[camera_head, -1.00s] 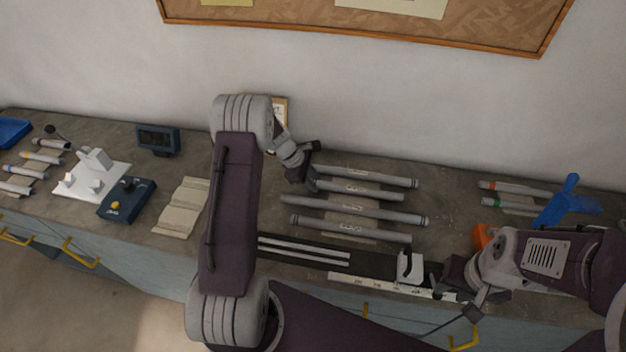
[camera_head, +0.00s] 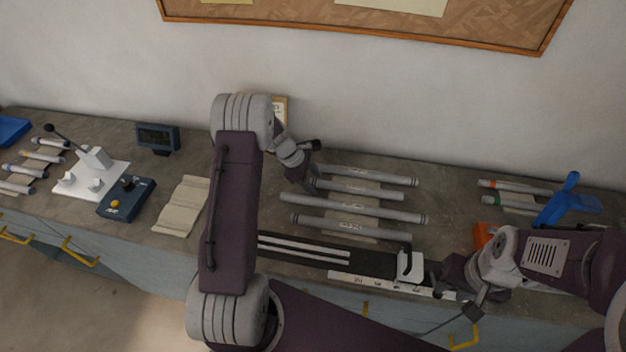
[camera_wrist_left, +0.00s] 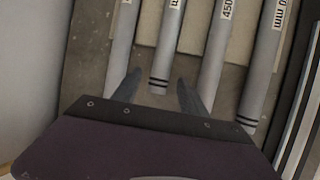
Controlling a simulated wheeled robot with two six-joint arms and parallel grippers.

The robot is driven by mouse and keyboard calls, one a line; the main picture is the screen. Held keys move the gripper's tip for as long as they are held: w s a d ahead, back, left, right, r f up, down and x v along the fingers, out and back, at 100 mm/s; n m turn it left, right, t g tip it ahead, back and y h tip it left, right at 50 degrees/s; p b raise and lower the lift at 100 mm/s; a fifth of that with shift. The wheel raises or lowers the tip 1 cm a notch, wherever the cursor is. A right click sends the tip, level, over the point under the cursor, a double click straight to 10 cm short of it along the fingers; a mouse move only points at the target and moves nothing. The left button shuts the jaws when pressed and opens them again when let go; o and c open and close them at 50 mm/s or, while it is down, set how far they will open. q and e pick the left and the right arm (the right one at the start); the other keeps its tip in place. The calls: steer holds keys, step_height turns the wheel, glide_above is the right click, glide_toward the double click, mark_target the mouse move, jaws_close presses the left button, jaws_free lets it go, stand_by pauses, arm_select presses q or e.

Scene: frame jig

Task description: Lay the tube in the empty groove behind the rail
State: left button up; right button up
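Several grey tubes lie side by side on a pale mat mid-bench. My left gripper (camera_wrist_left: 158,92) is open at their left ends; in the left wrist view its fingers straddle the black-banded end of the second tube from the wall (camera_wrist_left: 168,50). That tube also shows in the head view (camera_head: 365,188). I cannot tell whether the fingers are level with it or above it. A dark jig (camera_head: 375,264) with light strips (camera_head: 305,248) lies along the front edge, partly hidden by my left arm. My right gripper (camera_head: 455,278) is beside the jig's right end; its fingers are unclear.
A white block (camera_head: 410,266) sits on the jig's right part, near a white scale strip (camera_head: 355,281). A blue holder (camera_head: 565,205) and short banded tubes (camera_head: 515,188) lie at right. A control box (camera_head: 127,200) and beige cloth (camera_head: 182,207) lie left.

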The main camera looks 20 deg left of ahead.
arm_select(q)
steer(key=v, duration=0.9)
steer(key=shift+b, duration=0.45)
steer(key=d+r+m, duration=0.2)
steer(key=d+r, duration=0.2)
steer(key=d, duration=0.2)
steer(key=s+d+r+m+g+y, duration=0.1)
steer(key=s+d+m, duration=0.45)
steer(key=s, duration=0.25)
steer(key=s+a+f+m+y, duration=0.1)
steer(key=s+f+m, duration=0.1)
steer(key=s+m, duration=0.4)
steer(key=s+f+m+y, duration=0.1)
steer(key=s+f+m, duration=0.1)
steer(key=s+m, duration=0.4)
steer(key=shift+s+a+f+g+y, duration=0.3)
steer(key=shift+s+a+g+y, duration=0.05)
steer(key=shift+a+g+y, duration=0.05)
